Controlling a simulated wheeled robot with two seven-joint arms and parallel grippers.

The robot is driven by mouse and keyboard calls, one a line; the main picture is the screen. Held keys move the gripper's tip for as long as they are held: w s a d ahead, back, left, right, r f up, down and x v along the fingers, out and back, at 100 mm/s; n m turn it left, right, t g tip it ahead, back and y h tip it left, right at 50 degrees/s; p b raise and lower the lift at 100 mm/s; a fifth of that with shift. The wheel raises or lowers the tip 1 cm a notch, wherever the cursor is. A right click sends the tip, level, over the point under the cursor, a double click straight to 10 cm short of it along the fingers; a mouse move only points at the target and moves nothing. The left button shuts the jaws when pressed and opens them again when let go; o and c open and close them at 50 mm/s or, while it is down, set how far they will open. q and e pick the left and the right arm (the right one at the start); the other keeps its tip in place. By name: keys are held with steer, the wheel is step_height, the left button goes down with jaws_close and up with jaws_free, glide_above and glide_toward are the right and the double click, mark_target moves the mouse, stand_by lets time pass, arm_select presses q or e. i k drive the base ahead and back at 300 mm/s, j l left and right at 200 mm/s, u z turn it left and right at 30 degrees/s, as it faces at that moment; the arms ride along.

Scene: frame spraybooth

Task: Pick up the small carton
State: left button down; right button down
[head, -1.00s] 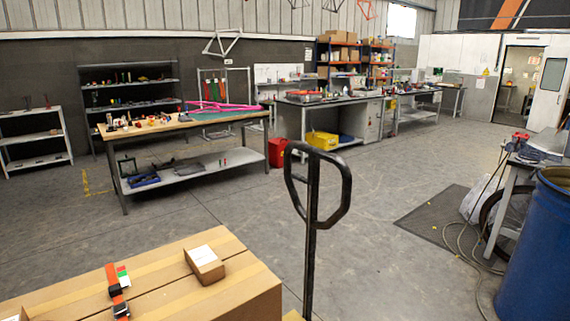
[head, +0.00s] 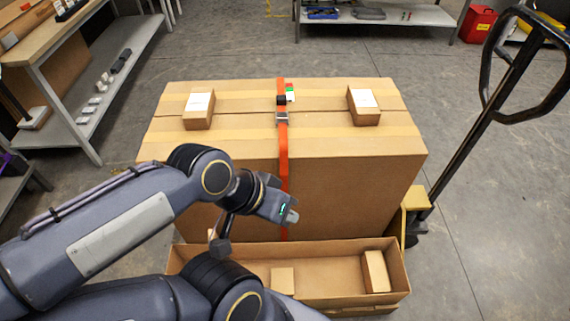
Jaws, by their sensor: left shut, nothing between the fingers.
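Two small cartons with white labels sit on top of a large cardboard box (head: 350,185): the left small carton (head: 198,121) and the right small carton (head: 363,119). Two more small cartons are in the open low carton tray (head: 330,302) in front: one leans at its right end (head: 375,272), and another (head: 283,279) is near its middle, partly hidden. My left gripper (head: 290,215) is shut and empty, in front of the large box's front face and above the tray, apart from every small carton. My right gripper is not in view.
An orange strap (head: 283,155) with a buckle runs over the large box. A pallet jack handle (head: 480,110) rises at the right. A shelved workbench (head: 75,100) is at the upper left. Open grey floor lies around the box.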

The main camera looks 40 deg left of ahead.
mark_target(198, 113)
steer(key=u, duration=3.55)
steer(key=i+j, duration=0.2)
steer(key=j, duration=0.25)
steer(key=i+j, duration=0.2)
steer(key=j, duration=0.2)
steer(key=i+j, duration=0.25)
steer(key=j, duration=0.2)
steer(key=i+j, duration=0.2)
steer(key=j, duration=0.2)
steer(key=i+z, duration=0.25)
steer(key=i, duration=0.2)
steer(key=i+z, duration=0.25)
steer(key=i, duration=0.25)
steer(key=i+j+z, duration=0.2)
steer(key=i, duration=0.25)
steer(key=i+j+z, duration=0.25)
steer(key=i, duration=0.2)
steer(key=i+l+z, duration=0.25)
steer(key=i+z, duration=0.15)
steer(key=i+l+z, duration=0.1)
steer(key=i+z, duration=0.7)
steer(key=i+j+z, duration=0.25)
steer(key=i+z, duration=0.15)
steer(key=i+j+z, duration=0.4)
steer(key=i+l+z, duration=0.1)
steer(key=i+z, duration=0.75)
steer(key=i+j+z, duration=0.15)
steer(key=z, duration=0.3)
steer(key=i, duration=0.1)
